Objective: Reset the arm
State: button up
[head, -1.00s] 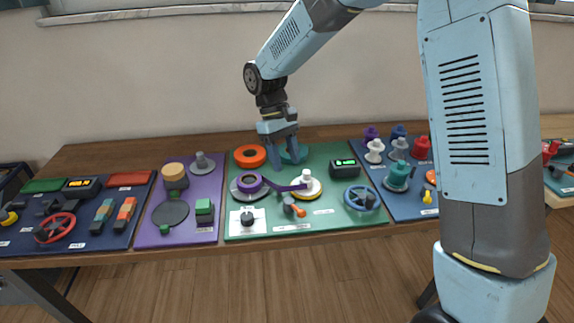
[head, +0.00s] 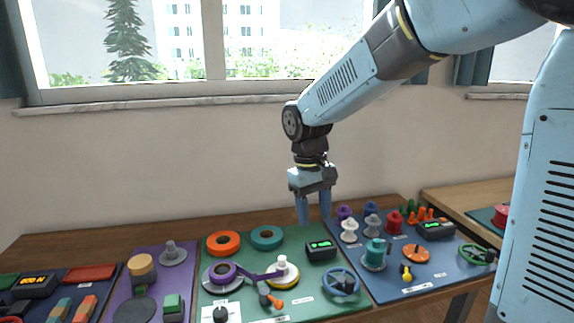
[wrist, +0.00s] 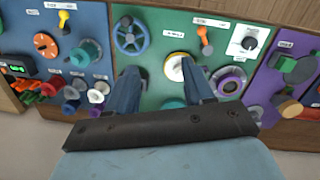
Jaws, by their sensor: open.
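My gripper (head: 314,208) hangs open and empty above the back of the green board (head: 318,266), its fingers pointing down and apart. In the wrist view my gripper (wrist: 160,80) shows its two blue fingers spread wide over that board. An orange ring (head: 223,243) and a teal ring (head: 267,238) lie at the board's back.
A purple board (head: 150,290) is to the left. A blue board (head: 420,270) with several coloured spools, a teal spool (head: 374,255) and a green handwheel (head: 477,254) is to the right. A small black display (head: 321,250) and a blue handwheel (head: 340,284) stand on the green board.

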jog(key=s+d+r+m+t, duration=0.3)
jog(key=s+d, duration=0.5)
jog(key=s+d+r+m+t+y, duration=0.1)
jog(key=s+d+r+m+t, duration=0.2)
jog(key=s+d, duration=0.5)
jog(key=shift+d+r, duration=0.65)
jog(key=shift+d, duration=0.05)
